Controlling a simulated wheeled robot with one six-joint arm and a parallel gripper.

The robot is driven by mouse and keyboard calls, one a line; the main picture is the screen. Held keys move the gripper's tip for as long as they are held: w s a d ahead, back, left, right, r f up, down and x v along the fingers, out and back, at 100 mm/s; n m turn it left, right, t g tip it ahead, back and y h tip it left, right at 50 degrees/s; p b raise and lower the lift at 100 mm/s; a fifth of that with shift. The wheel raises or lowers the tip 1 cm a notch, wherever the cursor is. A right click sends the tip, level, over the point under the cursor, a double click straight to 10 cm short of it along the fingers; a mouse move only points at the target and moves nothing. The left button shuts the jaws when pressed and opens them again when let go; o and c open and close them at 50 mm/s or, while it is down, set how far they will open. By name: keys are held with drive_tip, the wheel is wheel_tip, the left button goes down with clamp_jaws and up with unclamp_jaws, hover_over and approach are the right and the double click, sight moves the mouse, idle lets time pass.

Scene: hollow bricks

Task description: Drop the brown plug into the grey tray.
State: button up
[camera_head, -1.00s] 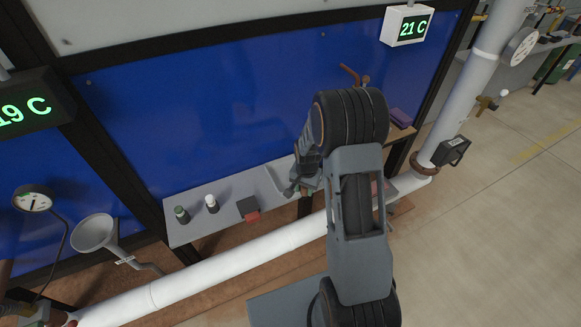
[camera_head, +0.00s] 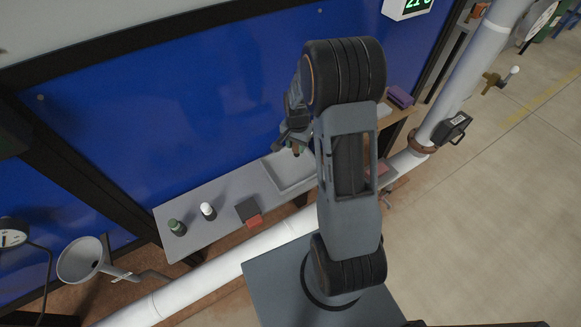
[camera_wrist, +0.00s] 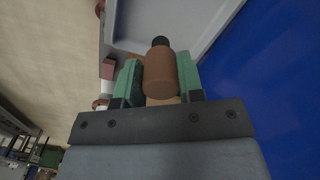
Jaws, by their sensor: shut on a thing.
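The brown plug (camera_wrist: 160,74), a rounded brown body with a dark end, sits between the green finger pads of my gripper (camera_wrist: 159,80) in the wrist view. My gripper is shut on it. In the head view my gripper (camera_head: 297,147) is over the far right part of the bench, partly hidden by my arm, and the plug cannot be made out clearly. The grey tray (camera_head: 286,186) lies on the bench below my gripper, its right part hidden by my arm. In the wrist view the tray's wall (camera_wrist: 207,32) shows beyond the plug, which appears above and apart from it.
A white pipe (camera_head: 215,274) runs along the front. A blue wall panel (camera_head: 180,120) rises behind.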

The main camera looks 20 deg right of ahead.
sight(295, 153)
drive_tip(key=shift+a+f+b, duration=0.15)
drive_tip(key=shift+f+b, duration=1.35)
drive_tip(key=shift+f, duration=0.95)
drive_tip(key=o, duration=1)
drive_tip(key=shift+r, duration=0.1)
wheel_tip(295, 153, up, 14)
drive_tip(key=shift+f+b, duration=0.15)
drive_tip(key=shift+b, duration=0.6)
